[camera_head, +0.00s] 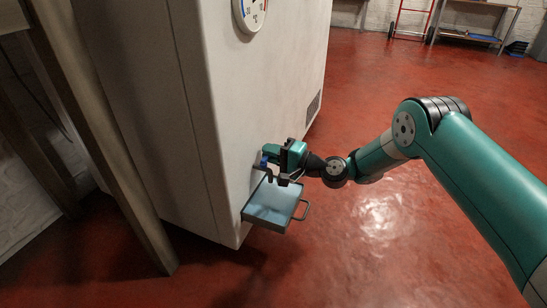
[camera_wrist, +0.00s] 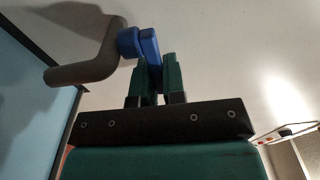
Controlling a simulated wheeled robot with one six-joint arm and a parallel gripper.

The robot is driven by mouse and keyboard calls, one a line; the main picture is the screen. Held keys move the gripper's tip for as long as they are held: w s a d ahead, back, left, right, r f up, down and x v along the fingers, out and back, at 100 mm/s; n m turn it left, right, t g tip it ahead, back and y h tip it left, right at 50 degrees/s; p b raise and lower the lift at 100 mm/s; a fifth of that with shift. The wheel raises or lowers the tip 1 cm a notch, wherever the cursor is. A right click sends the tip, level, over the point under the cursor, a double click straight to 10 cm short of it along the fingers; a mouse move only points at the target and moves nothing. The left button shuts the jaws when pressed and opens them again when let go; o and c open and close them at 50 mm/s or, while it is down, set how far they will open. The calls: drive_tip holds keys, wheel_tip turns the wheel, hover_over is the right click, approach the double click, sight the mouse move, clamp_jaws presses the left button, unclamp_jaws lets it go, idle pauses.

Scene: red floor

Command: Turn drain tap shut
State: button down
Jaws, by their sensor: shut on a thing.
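The drain tap sticks out low on the side of the pale cabinet. Its blue handle (camera_head: 263,162) shows beside my gripper (camera_head: 272,156) in the head view. In the wrist view the blue handle (camera_wrist: 151,47) stands between the two teal fingers of my gripper (camera_wrist: 157,78), which is shut on it. The tap's grey bent spout (camera_wrist: 98,64) is left of the handle in the wrist view. In the head view the spout is partly hidden by my gripper. The fingers hide the handle's lower end.
The cabinet (camera_head: 170,110) carries a round gauge (camera_head: 251,12) higher up. A wooden post (camera_head: 105,140) stands at left. Red floor is clear at right; a shelf (camera_head: 472,36) is far back.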

drive_tip(key=shift+s+a+n+g+y, duration=0.15)
drive_tip(key=shift+a+n+g+y, duration=0.15)
drive_tip(key=shift+n+g, duration=0.35)
drive_tip(key=c, duration=1.2)
unclamp_jaws()
drive_tip(key=shift+d, duration=0.1)
